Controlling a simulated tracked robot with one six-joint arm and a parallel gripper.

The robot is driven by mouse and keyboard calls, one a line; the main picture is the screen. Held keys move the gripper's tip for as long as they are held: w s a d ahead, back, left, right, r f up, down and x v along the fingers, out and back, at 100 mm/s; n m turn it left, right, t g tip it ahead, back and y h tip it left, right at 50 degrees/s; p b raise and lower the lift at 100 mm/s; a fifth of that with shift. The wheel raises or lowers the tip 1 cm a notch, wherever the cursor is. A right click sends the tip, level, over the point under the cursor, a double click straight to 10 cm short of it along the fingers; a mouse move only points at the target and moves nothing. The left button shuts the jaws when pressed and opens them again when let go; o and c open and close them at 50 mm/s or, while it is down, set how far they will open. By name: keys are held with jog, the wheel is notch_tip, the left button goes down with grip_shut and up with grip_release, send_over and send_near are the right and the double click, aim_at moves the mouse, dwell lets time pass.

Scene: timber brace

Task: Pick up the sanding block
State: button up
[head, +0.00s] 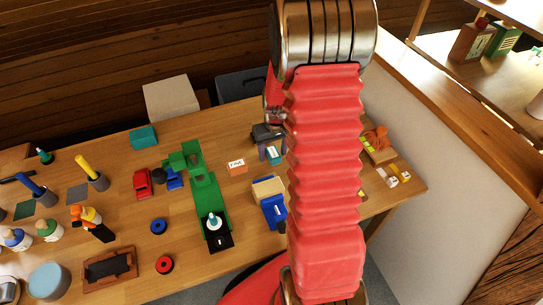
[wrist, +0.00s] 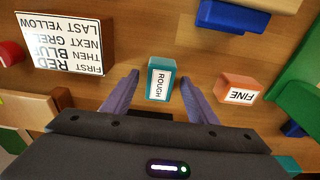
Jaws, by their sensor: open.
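A teal block labelled ROUGH (wrist: 160,82) stands on the wooden table. It also shows in the head view (head: 274,155), partly hidden by my gripper. In the wrist view my gripper (wrist: 158,77) is open, with one purple-grey finger on each side of this block. I cannot tell whether the fingers touch it. In the head view my gripper (head: 268,135) is at the block, beside my red arm. An orange block labelled FINE (wrist: 238,89) lies to the right of the fingers in the wrist view; it also shows in the head view (head: 237,167).
A sign with printed colour words (wrist: 62,45) is at the upper left of the wrist view. A green machine (head: 204,195) stands left of the orange block, and a blue-and-wood item (head: 270,198) is in front. Several tools and bottles fill the table's left side.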

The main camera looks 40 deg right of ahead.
aim_at(273, 153)
jog(key=shift+c, duration=0.7)
jog(key=c, duration=1.1)
notch_tip(273, 153, up, 10)
jog(key=o, duration=0.6)
jog(key=c, duration=0.4)
